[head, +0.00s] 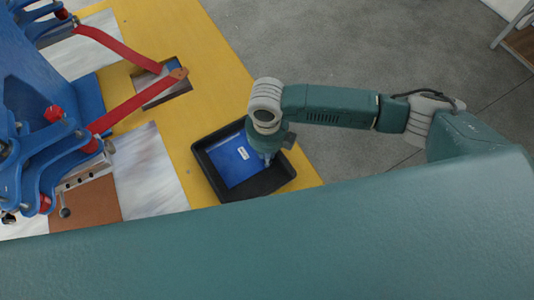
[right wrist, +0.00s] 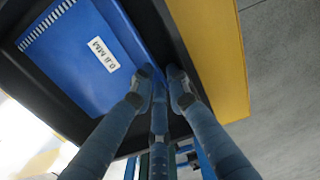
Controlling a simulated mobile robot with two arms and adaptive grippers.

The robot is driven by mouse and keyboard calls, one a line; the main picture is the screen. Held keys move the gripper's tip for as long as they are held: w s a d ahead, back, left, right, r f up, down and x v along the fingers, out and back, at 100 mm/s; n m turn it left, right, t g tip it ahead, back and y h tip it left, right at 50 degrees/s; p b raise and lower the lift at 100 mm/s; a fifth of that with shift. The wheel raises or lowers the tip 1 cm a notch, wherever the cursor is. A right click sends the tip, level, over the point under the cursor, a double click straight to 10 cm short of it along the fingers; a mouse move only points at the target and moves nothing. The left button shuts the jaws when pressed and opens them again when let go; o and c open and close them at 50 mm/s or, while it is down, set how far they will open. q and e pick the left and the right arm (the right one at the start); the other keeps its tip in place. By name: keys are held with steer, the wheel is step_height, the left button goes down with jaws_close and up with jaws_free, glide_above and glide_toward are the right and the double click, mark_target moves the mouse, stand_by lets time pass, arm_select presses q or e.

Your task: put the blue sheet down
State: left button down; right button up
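The blue sheet (head: 232,162) with a small white label lies within the outline of a black tray (head: 207,188) in the head view. I cannot tell whether it rests on the tray floor or is held slightly above it. My right gripper (head: 268,157) is at the sheet's right edge. In the right wrist view the fingers (right wrist: 161,74) are close together on either side of the edge of the blue sheet (right wrist: 75,60), and appear shut on it. The fingers partly hide that edge. My left gripper is not in view.
The tray stands on a yellow table (head: 215,70), near its right edge. A blue fixture (head: 40,90) with red clamp arms (head: 135,100) stands at the left. A pale sheet (head: 148,170) lies left of the tray. Grey floor is open at the right.

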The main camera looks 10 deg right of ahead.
step_height(320, 180, up, 12)
steer(key=b, duration=0.1)
steer(key=shift+r, duration=0.15)
stand_by(0.3)
steer(key=shift+s, duration=0.1)
stand_by(0.4)
